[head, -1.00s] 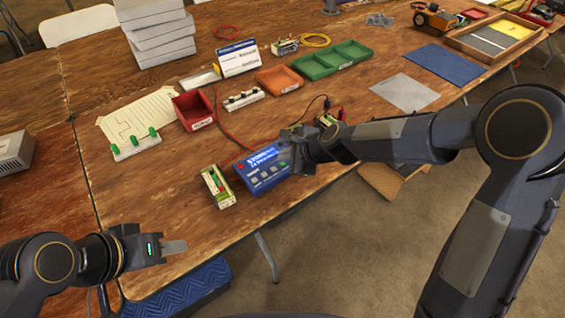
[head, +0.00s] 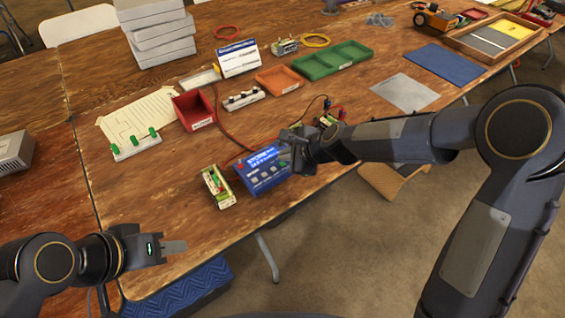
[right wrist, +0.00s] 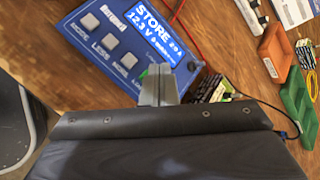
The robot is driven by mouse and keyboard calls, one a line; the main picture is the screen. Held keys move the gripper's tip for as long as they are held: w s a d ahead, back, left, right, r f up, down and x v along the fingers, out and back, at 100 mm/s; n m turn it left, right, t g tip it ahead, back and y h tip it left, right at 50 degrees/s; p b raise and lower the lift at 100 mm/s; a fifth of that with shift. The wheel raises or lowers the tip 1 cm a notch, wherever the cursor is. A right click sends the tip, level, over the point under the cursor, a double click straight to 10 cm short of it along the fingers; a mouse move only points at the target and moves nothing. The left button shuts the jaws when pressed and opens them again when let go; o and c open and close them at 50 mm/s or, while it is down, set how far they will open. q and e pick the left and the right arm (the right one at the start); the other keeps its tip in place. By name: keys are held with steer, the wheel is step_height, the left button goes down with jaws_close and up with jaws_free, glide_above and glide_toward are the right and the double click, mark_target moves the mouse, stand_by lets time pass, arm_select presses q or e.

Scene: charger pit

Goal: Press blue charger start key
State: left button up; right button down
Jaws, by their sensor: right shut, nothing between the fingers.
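The blue charger (head: 264,185) sits near the table's front edge, its lit screen showing text with STORE and 12.3 V. It fills the upper left of the right wrist view (right wrist: 72,38). Several grey keys show there, one of them a square key (right wrist: 108,42). My right gripper (head: 284,155) is shut and empty at the charger's right side. In the right wrist view its fingertips (right wrist: 158,72) overlap the key row's end and hide what lies there. A sliver of green shows beside them; contact cannot be told.
A small cream-framed module (head: 217,187) stands close left of the charger. A red cable (head: 222,125) runs behind it. A red bin (head: 194,111), an orange tray (head: 279,79) and a green tray (head: 332,63) stand further back. Bare tabletop lies left of the module.

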mark_target(286, 167)
steer(key=shift+f, duration=0.1)
steer(key=shift+f+b, duration=0.35)
steer(key=shift+f+b, duration=0.35)
steer(key=shift+f, duration=0.05)
stand_by(0.7)
stand_by(0.4)
steer(key=shift+r+p, duration=0.75)
steer(key=shift+r, duration=0.05)
step_height(286, 167, up, 5)
steer(key=p, duration=0.5)
stand_by(0.5)
